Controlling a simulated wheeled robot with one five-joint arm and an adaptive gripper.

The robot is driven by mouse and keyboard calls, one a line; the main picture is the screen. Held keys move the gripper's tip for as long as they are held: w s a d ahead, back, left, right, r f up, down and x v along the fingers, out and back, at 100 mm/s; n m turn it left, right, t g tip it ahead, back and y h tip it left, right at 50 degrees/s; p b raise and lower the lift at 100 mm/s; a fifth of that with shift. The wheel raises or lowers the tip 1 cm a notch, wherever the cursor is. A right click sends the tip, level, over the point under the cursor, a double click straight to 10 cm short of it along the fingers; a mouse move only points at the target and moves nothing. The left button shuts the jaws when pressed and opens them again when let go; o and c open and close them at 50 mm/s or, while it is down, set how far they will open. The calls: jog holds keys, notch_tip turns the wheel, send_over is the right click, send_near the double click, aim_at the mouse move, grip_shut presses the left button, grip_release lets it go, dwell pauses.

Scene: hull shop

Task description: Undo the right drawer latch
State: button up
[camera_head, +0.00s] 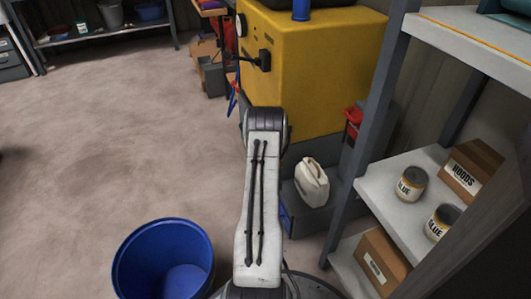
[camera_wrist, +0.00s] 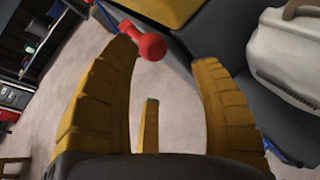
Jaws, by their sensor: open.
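I cannot make out the right drawer latch in either view. My gripper (camera_wrist: 164,62) shows in the wrist view with its yellow fingers spread and nothing between them. In the head view my own arm hides it. A red, dumbbell-shaped thing (camera_wrist: 142,38) shows beyond the left finger, which partly overlaps it in the picture. I cannot tell whether they touch. A yellow cabinet or machine (camera_head: 315,75) on a dark base stands behind my arm in the head view. Its yellow edge also shows at the top of the wrist view (camera_wrist: 165,8).
A white jug (camera_head: 312,183) stands right of my arm; it also shows in the wrist view (camera_wrist: 290,55). A blue bucket (camera_head: 125,268) is at the front. A shelf rack (camera_head: 375,190) with glue cans and boxes is close on the right. The floor (camera_head: 110,140) at left is clear.

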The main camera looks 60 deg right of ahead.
jog(key=shift+b+x, duration=2.55)
jog(key=shift+x, duration=0.5)
grip_shut()
